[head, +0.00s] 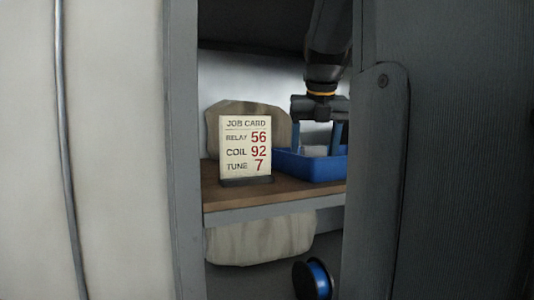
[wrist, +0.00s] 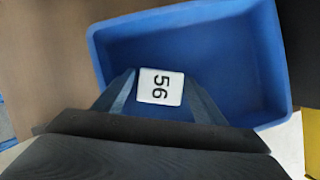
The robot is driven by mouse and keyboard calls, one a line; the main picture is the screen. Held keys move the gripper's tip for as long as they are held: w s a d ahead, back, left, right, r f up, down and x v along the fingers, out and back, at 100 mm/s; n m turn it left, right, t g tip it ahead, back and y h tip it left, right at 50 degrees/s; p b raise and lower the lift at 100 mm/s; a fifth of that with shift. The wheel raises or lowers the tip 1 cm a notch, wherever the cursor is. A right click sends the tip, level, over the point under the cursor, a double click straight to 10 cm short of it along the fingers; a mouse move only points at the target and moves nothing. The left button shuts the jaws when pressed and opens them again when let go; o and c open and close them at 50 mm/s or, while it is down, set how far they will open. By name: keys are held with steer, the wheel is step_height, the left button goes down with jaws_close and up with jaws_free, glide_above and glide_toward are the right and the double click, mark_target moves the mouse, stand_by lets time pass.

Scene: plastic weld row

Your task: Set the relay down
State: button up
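The relay (wrist: 160,87) is a small white-topped block marked 56, seen in the wrist view between my fingertips. My gripper (wrist: 159,80) has its two blue-grey fingers against the block's two sides. In the head view my gripper (head: 318,142) points down into a blue tray (head: 318,170), and the pale relay (head: 314,150) shows just above the tray's near rim. The tray (wrist: 265,60) lies below the gripper in the wrist view, and its visible floor is bare. The relay's underside is hidden, so I cannot tell whether it touches the tray floor.
A job card (head: 246,148) reading relay 56, coil 92, tune 7 stands left of the tray on a brown shelf (head: 225,198). Grey panels flank the opening on both sides. A blue and black spool (head: 318,278) is below the shelf.

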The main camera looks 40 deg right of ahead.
mark_target(315, 146)
steer(key=shift+s+r, duration=0.15)
steer(key=shift+r, duration=0.4)
steer(key=v, duration=0.4)
steer(key=shift+s+a+r, duration=0.1)
steer(key=shift+r, duration=0.15)
steer(key=s+a, duration=0.2)
steer(key=shift+s+f, duration=0.2)
steer(key=shift+s, duration=0.1)
steer(key=b, duration=0.2)
steer(key=shift+d+f+b, duration=0.1)
steer(key=shift+f+b, duration=0.1)
steer(key=shift+b, duration=0.1)
steer(key=s+a+b, duration=0.1)
steer(key=b, duration=0.5)
steer(key=s+a+b, duration=0.1)
steer(key=s+b, duration=0.1)
steer(key=b, duration=0.4)
steer(key=shift+s+a, duration=0.3)
steer(key=s+a+b, duration=0.1)
steer(key=b, duration=0.1)
steer(key=shift+s+b, duration=0.1)
steer(key=shift+b, duration=0.25)
steer(key=shift+s+a+r+b, duration=0.15)
steer(key=shift+s+a+b, duration=0.6)
steer(key=shift+s+b, duration=0.45)
steer(key=shift+w, duration=0.1)
